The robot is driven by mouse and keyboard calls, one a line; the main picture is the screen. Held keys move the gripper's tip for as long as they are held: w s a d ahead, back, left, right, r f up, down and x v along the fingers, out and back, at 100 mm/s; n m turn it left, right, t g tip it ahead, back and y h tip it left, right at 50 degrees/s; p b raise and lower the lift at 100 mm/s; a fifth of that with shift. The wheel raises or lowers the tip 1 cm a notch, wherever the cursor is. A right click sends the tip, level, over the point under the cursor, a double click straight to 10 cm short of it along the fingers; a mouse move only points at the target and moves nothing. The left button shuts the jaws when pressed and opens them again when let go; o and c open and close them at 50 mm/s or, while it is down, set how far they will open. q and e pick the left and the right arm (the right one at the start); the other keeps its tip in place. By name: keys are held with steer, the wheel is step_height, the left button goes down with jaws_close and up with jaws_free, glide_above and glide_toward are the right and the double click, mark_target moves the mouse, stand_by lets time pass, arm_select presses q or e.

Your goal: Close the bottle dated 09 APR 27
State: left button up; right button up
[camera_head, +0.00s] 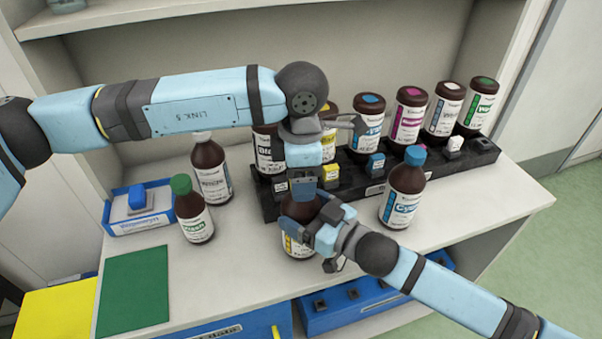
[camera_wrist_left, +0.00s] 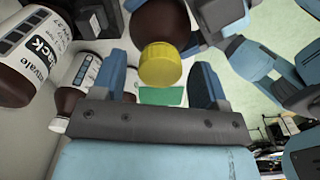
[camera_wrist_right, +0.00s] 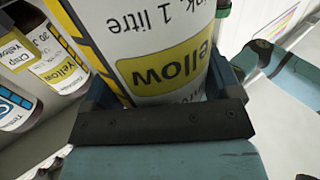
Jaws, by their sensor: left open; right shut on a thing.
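A brown bottle with a yellow-banded label (camera_head: 297,248) is at the front of the counter, mostly covered by my grippers. Its label (camera_wrist_right: 165,70) reads "Yellow", upside down in the right wrist view; no date is readable. My right gripper (camera_head: 318,240) is shut around its body. My left gripper (camera_head: 303,188) is directly above it, fingers pointing down and open. In the left wrist view a yellow cap (camera_wrist_left: 160,66) lies between the spread left fingers, in front of the brown bottle (camera_wrist_left: 160,22). It appears to be on the bottle's top; how tightly it sits cannot be told.
A black rack (camera_head: 268,205) with several brown bottles runs behind. A blue-capped bottle (camera_head: 403,190) stands right, a green-capped bottle (camera_head: 193,212) and a white-capped bottle (camera_head: 211,170) left. A blue tray (camera_head: 155,222) and green mat (camera_head: 135,287) lie at the left.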

arm_select(q)
steer(key=shift+r, duration=2.2)
steer(key=shift+c, duration=0.2)
step_height(320, 180, up, 4)
steer(key=n, duration=0.7)
steer(key=shift+f, duration=0.25)
steer(key=shift+f, duration=4.05)
steer(key=c, duration=0.9)
steer(key=shift+c, duration=0.2)
